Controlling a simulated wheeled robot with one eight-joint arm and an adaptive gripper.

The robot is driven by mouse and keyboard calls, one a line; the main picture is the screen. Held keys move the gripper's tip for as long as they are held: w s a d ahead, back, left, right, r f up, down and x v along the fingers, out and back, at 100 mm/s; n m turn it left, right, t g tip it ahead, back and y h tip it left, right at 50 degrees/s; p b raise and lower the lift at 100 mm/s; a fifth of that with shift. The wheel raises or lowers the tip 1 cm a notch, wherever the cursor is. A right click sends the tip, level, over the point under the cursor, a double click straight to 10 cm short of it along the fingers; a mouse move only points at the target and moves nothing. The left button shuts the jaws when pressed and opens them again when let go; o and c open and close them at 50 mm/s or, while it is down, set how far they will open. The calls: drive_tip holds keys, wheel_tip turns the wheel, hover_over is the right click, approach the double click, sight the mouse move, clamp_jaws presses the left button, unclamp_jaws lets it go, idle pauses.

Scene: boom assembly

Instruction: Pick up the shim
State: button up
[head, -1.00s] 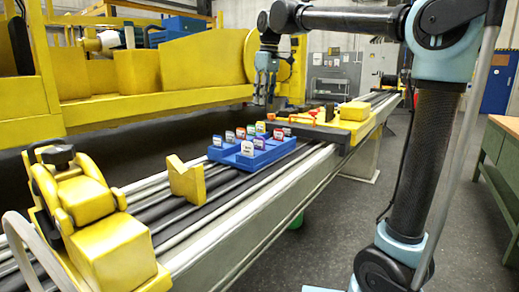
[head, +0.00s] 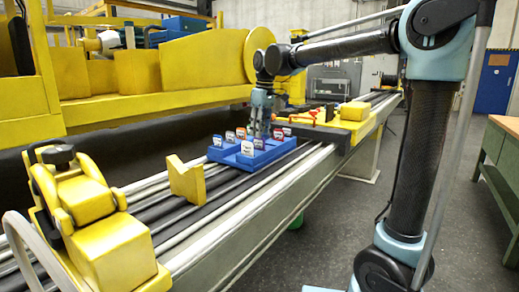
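Several small labelled blocks, likely the shims, stand in a blue tray (head: 222,155) on the long rail bench. A white-faced block (head: 247,149) stands at the front, a purple one (head: 259,144) beside it, a red one (head: 230,136) at the left and another red one (head: 278,134) at the right. The labels are too small to read. My gripper (head: 259,134) points down over the back middle of the tray, its fingertips down among the blocks. It hides the blocks behind it. Whether its fingers touch or hold a block is too small to tell.
A yellow V-shaped block (head: 186,180) stands left of the tray. A yellow clamp fixture (head: 95,215) is at the near left. Orange parts (head: 308,116) and a yellow block (head: 355,111) lie farther along the bench. The yellow boom (head: 150,110) runs behind.

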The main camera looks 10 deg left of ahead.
sight(259, 150)
drive_tip(key=f, duration=0.5)
drive_tip(key=shift+w+a, duration=0.3)
drive_tip(key=shift+w, duration=0.05)
drive_tip(key=shift+r, duration=0.1)
clamp_jaws()
